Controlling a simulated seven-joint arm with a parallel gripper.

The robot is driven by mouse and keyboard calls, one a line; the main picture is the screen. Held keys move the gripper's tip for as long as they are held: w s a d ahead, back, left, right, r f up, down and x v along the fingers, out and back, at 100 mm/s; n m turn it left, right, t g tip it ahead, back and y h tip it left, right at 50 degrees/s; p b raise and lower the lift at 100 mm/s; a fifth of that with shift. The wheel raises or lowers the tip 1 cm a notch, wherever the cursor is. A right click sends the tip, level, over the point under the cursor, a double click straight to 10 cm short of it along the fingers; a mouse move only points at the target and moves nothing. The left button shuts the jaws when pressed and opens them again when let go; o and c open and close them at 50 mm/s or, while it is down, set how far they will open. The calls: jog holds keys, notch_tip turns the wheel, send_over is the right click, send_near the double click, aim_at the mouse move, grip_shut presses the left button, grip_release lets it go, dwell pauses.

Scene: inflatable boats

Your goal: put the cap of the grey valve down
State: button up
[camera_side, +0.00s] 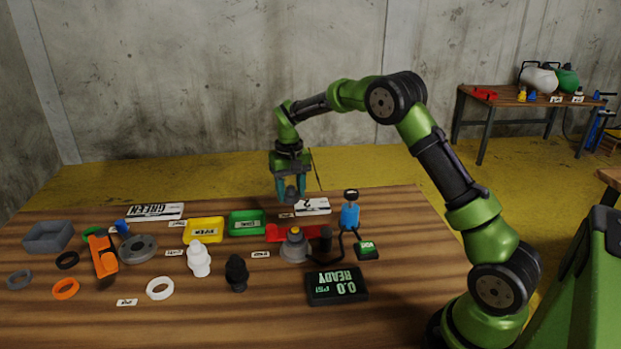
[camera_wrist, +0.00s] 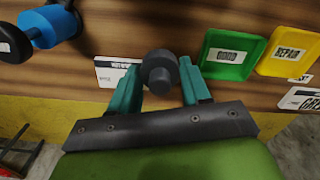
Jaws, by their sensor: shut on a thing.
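My gripper (camera_side: 290,190) has teal fingers and hangs above the back edge of the table (camera_side: 400,268). It is shut on a dark grey cap (camera_side: 291,194), which also shows between the fingertips in the wrist view (camera_wrist: 159,70). The cap is held above the tabletop, apart from it. The grey valve (camera_side: 294,250) stands upright in front of the gripper on the table, with a yellow-orange top showing. The cap's far side is hidden by the fingers in the side view.
A green tray (camera_side: 262,234) and a yellow tray (camera_side: 219,238) lie left of the valve. A white card (camera_side: 312,206) and a blue pump (camera_side: 350,216) are to the right. White (camera_side: 199,260) and black (camera_side: 237,274) valves stand in front. A display (camera_side: 337,286) lies at front right.

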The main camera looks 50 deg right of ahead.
aim_at(292, 224)
notch_tip(292, 224, down, 8)
jog(key=shift+r, duration=0.15)
dwell(0.4)
jog(key=o, duration=1)
jog(key=shift+f, duration=0.2)
